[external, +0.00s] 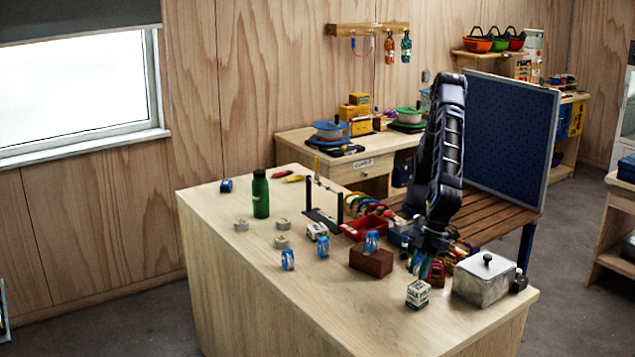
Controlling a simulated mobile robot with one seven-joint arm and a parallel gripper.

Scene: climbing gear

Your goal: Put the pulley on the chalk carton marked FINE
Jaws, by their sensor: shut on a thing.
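My gripper (424,262) is above the right part of the wooden counter, fingers pointing down. It is shut on a small blue thing (415,263) that looks like a pulley; the fingers partly hide it. A white and green chalk carton (418,294) stands on the counter just below and slightly left of my gripper, with a gap between. Another whitish carton (317,231) stands farther back left. The print on both is too small to read. Other blue pulleys stand on the counter (288,260), beside the second carton (323,246) and on a brown block (372,241).
A grey metal box (484,279) with a knobbed lid stands right of the carton. The brown block (371,262) and a red tray (363,228) are to the left. A green bottle (261,194) stands farther back. The counter's front left is clear.

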